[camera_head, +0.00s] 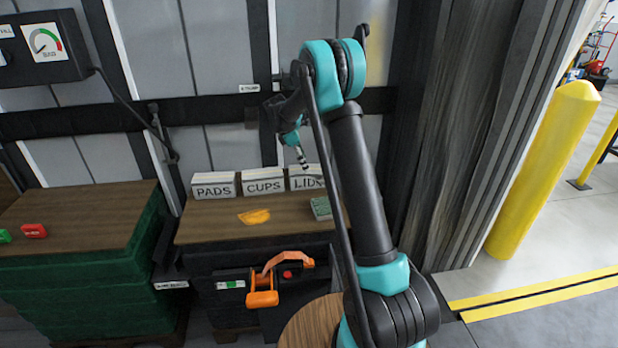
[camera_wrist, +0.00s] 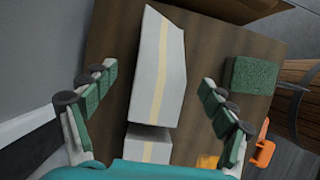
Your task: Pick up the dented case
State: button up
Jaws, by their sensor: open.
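Three pale cases stand in a row at the back of the wood-topped stand, labelled PADS (camera_head: 214,190), CUPS (camera_head: 264,186) and LIDS (camera_head: 308,183). In the wrist view a long pale case (camera_wrist: 156,75) with a cream stripe lies between the spread fingers of my gripper (camera_wrist: 157,76). Its upper end is slanted, which may be the dent; the labels do not show there. A second pale case (camera_wrist: 149,146) sits below it, with a narrow gap. My gripper (camera_head: 302,160) is open and above the LIDS end of the row; contact is not visible.
A green block (camera_head: 321,208) and a flat orange piece (camera_head: 255,216) lie on the stand top (camera_head: 215,222) in front of the cases. An orange handle (camera_head: 263,298) juts from the stand's front. A wall with rails is close behind. A yellow post (camera_head: 545,170) stands right.

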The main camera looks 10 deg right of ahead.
aim_at(313, 177)
jog(key=x, duration=0.8)
jog(key=shift+s+d+f, duration=0.15)
grip_shut()
dwell(0.5)
